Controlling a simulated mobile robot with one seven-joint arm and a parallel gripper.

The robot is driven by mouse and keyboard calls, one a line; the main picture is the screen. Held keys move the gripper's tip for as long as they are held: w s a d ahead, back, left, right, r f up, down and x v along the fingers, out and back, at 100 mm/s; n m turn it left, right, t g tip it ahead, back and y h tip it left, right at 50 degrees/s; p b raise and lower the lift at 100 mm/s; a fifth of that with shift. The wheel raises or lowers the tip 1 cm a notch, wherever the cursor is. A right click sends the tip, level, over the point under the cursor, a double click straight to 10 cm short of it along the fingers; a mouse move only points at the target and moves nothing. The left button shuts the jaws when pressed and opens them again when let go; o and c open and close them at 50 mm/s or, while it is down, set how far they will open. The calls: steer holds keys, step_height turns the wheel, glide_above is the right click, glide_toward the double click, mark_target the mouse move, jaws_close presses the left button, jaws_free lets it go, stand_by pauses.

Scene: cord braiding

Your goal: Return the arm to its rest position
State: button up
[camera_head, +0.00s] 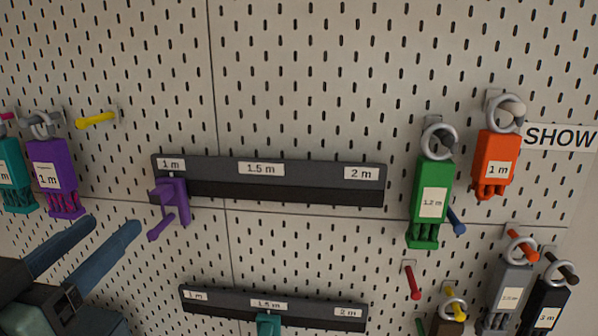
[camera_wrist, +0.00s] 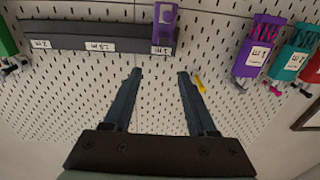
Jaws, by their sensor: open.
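My gripper (camera_head: 112,226) is at the lower left in the head view, with its two blue-grey fingers apart and nothing between them. In the wrist view my gripper (camera_wrist: 160,75) also shows open and empty, facing the pegboard. A purple clip (camera_head: 170,205) sits at the 1 m end of the upper dark rail (camera_head: 270,190), to the right of my fingertips and apart from them. The clip also shows in the wrist view (camera_wrist: 165,25), beyond the fingertips.
The white pegboard (camera_head: 300,80) fills the background. Purple (camera_head: 50,175) and teal (camera_head: 15,178) cord bundles hang at left. Green (camera_head: 430,205) and orange (camera_head: 495,165) bundles hang at right. A lower rail (camera_head: 220,303) carries a teal clip (camera_head: 268,324). A yellow peg (camera_head: 96,120) sticks out at upper left.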

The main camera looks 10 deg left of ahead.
steer(key=w+d+r+t, duration=0.4)
steer(key=d+r, duration=0.7)
steer(key=d, duration=0.3)
steer(key=s+d+r+t, duration=0.5)
steer(key=s+d+r, duration=0.2)
steer(key=d, duration=0.3)
steer(key=shift+d+r+h, duration=0.3)
steer(key=shift+d+r, duration=0.1)
steer(key=shift+r, duration=0.45)
